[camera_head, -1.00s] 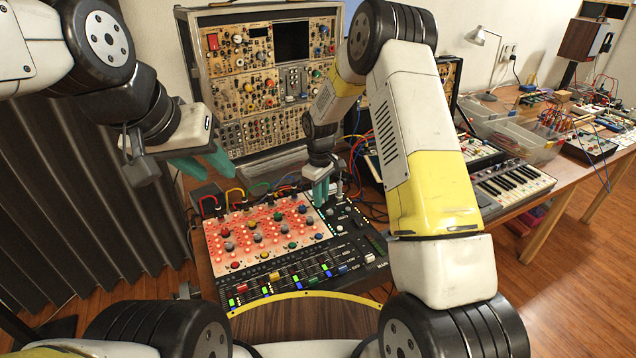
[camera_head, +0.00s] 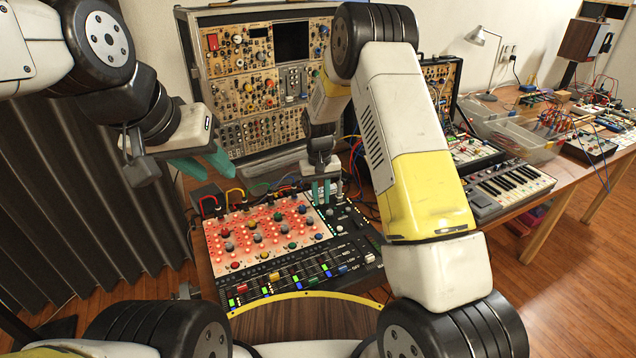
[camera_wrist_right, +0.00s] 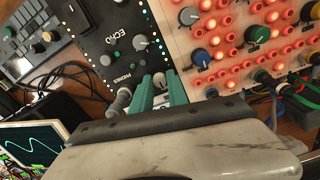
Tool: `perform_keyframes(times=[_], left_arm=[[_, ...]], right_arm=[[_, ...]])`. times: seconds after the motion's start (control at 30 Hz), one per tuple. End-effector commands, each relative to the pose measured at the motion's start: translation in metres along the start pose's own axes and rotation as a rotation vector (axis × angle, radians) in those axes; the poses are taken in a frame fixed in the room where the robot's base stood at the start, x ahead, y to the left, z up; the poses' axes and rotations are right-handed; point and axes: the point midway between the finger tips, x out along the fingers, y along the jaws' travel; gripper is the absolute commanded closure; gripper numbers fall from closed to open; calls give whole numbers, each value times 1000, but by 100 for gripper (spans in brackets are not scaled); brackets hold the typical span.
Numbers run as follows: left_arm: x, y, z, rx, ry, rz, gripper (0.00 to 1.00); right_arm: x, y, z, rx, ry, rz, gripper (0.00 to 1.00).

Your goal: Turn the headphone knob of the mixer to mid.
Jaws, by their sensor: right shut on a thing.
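The mixer (camera_head: 352,271) is a black console with a pale, red-lit panel of colored knobs on its left part; it lies on the table in front of me. My right gripper (camera_head: 327,194) points down at the mixer's back edge, right of the lit panel. In the right wrist view, its teal fingers (camera_wrist_right: 161,84) are shut on a small grey knob (camera_wrist_right: 159,78) beside the "PHONES" lettering, which I take as the headphone knob. The knob's pointer cannot be read. My left gripper (camera_head: 218,168) is open and empty, above and left of the mixer.
A tall modular synth case (camera_head: 262,85) stands behind the mixer. Patch cables (camera_head: 235,192) and plugs crowd the mixer's back edge. A small keyboard (camera_head: 510,184) and clear bins (camera_head: 520,130) lie to the right. A grey plug (camera_wrist_right: 122,98) sits close beside the right fingers.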

Motion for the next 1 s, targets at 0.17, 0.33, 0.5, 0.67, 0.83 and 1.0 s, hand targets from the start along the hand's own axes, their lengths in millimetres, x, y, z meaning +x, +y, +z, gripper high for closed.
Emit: perform_keyframes(times=[0.17,0.33,0.5,0.67,0.83,1.0], left_arm=[[0,0,0,0,0,0,65],[0,0,0,0,0,0,65],[0,0,0,0,0,0,65],[0,0,0,0,0,0,65],[0,0,0,0,0,0,65],[0,0,0,0,0,0,65]], right_arm=[[-1,0,-1,18,3,0,100],[-1,0,-1,20,3,0,100],[-1,0,-1,19,3,0,100],[-1,0,-1,18,2,0,59],[0,0,0,18,1,0,59],[-5,0,-1,18,1,0,59]])
